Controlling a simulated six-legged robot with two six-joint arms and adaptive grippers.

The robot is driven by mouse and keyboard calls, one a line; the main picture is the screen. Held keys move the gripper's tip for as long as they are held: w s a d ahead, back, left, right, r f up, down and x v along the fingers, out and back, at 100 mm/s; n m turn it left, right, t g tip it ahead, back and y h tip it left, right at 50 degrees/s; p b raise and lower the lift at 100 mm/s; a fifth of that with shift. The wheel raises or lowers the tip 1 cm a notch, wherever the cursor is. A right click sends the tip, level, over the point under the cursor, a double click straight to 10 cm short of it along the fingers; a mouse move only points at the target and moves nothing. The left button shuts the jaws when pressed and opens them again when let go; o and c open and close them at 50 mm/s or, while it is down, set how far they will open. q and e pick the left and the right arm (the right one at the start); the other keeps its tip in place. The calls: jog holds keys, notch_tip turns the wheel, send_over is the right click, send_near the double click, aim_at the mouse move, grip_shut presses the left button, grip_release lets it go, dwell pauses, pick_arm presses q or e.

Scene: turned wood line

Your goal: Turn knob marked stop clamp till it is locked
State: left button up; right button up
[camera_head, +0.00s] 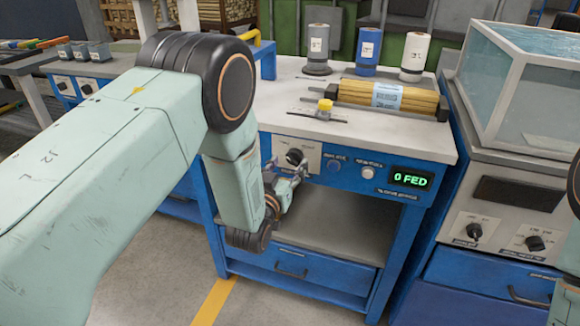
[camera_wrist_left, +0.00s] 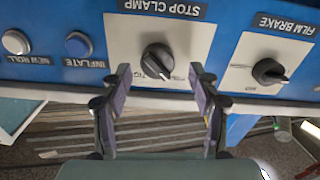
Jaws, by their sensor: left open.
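The stop clamp knob (camera_wrist_left: 157,60) is black and round with a raised grip bar, on a pale plate under a dark "STOP CLAMP" label in the left wrist view. Its grip bar slants toward the lower right; the small plate print is partly covered and too small to read fully. In the head view a black knob (camera_head: 294,156) shows on the blue front panel, just above my left gripper (camera_head: 287,168). In the wrist view my left gripper (camera_wrist_left: 160,73) is open, its fingers apart on either side below the knob, with nothing between them. My right gripper is out of view.
A second black knob (camera_wrist_left: 268,71), labelled "FILM BRAKE", is to the right. "NEW ROLL" (camera_wrist_left: 16,42) and "INFLATE" (camera_wrist_left: 78,44) buttons are to the left. A green display (camera_head: 410,179) reads "0 FED".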

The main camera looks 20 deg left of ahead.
pick_arm(q)
jog(key=shift+w+d+f, duration=0.15)
jog(key=shift+w+d, duration=0.05)
jog(key=shift+w, duration=0.8)
jog(key=shift+s, duration=0.1)
jog(key=shift+s+a, duration=0.1)
jog(key=shift+c, duration=0.4)
jog(key=shift+c, duration=1.4)
jog(key=c, duration=0.8)
